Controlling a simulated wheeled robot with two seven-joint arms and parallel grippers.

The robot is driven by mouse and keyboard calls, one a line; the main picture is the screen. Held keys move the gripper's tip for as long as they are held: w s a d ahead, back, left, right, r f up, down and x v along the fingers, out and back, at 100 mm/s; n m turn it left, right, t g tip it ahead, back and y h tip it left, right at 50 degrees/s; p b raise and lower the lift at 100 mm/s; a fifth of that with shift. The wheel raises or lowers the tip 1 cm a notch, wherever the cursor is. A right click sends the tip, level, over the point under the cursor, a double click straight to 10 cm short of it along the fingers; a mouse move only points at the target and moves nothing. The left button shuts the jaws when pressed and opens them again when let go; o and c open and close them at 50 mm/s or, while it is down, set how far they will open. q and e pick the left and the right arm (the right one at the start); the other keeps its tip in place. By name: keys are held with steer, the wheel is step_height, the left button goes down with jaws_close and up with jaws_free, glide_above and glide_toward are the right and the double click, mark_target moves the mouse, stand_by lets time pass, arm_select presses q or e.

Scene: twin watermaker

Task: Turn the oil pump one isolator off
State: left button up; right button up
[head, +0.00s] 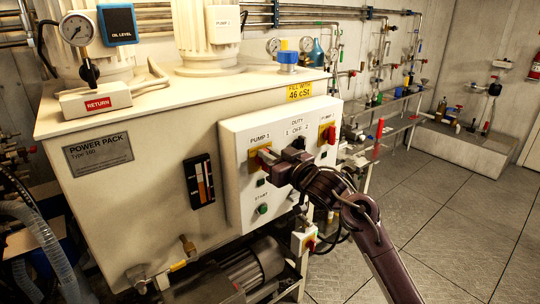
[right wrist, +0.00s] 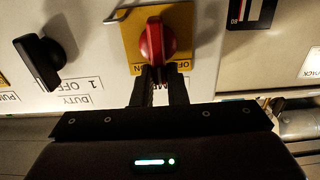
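The oil pump one isolator (head: 254,164) is a red rotary handle on a yellow plate at the left of the white control panel, under the label PUMP 1. In the right wrist view, its red handle (right wrist: 155,38) stands upright in the picture, and ON and OFF markings show upside down on the plate. My right gripper (head: 272,166) is at the isolator and hides part of it. My left gripper is not in view.
The panel (head: 237,205) also carries a black DUTY selector (right wrist: 40,62), a similar red and yellow PUMP 2 isolator (head: 328,135) and a green START button (head: 263,209). A motor (head: 240,272) lies below the tank. Open floor (head: 455,215) is to the right.

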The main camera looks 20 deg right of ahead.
jaws_close()
